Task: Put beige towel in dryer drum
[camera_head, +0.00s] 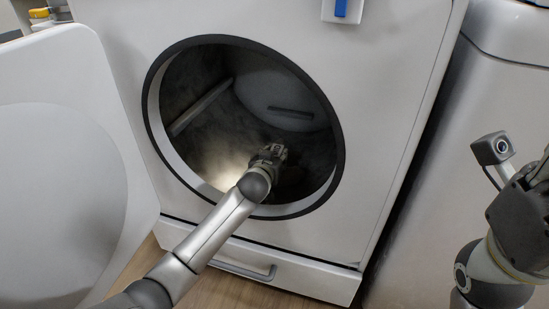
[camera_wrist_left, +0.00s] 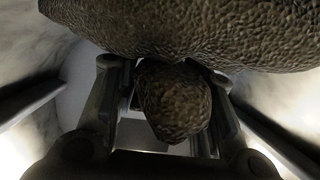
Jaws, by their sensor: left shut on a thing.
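The dryer drum (camera_head: 200,110) is open to me through its round, dark-rimmed opening. My left arm reaches in through the opening, and my left gripper (camera_head: 272,153) is inside the drum. In the left wrist view, the towel (camera_wrist_left: 172,105) looks dark brown and rough in the dim light. A bunched part of it sits between the fingers of the left gripper (camera_wrist_left: 165,110), which is shut on it. More of the towel spreads across the top of that view. In the head view I cannot clearly tell the towel from the dark drum interior. My right gripper (camera_head: 525,215) is partly in view at the right edge; its fingertips are not clear.
The dryer door (camera_head: 60,170) stands swung open at the left. The white dryer front (camera_head: 390,130) surrounds the opening, with a drawer handle (camera_head: 240,270) below. Another white appliance (camera_head: 450,130) stands at the right. Wooden floor (camera_head: 225,288) shows at the bottom.

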